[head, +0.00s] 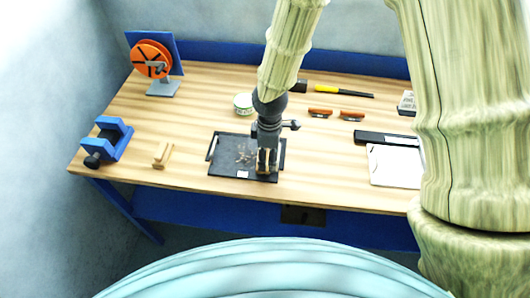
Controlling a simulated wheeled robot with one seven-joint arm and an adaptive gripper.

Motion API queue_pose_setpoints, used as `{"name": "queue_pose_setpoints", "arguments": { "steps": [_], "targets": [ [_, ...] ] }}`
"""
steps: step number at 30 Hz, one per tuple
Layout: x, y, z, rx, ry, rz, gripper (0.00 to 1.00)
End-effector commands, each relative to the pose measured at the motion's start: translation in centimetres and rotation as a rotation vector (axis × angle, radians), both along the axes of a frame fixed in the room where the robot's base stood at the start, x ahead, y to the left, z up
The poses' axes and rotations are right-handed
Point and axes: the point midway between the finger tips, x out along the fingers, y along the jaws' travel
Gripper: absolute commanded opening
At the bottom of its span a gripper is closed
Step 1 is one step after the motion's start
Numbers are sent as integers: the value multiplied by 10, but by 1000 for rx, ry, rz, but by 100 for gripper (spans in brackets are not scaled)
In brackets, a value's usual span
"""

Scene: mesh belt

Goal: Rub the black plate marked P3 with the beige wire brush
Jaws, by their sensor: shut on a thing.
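The black plate (223,168) lies flat on the bench near its front edge, with a white label (243,174) too small to read and brownish marks on its surface. My gripper (267,171) points down over the right part of the plate. It is shut on a small beige thing, which seems to be the wire brush (263,161). The fingers hide most of it. I cannot tell whether its bristles touch the plate.
A small beige wooden piece (162,154) and a blue vise (108,142) are to the left. An orange disc (151,59) on a stand is behind them. A round tin (243,103), a yellow-handled hammer (335,91), red-brown pieces (320,112) and a white-paged clipboard (393,165) lie around.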

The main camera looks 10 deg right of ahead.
Motion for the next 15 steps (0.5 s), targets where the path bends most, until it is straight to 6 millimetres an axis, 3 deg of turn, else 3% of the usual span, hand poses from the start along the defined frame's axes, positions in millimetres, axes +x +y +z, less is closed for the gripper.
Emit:
{"name": "queue_pose_setpoints", "arguments": {
  "steps": [15],
  "targets": [
    [19, -10, 2, -8, 2, -7, 32]
  ]
}}
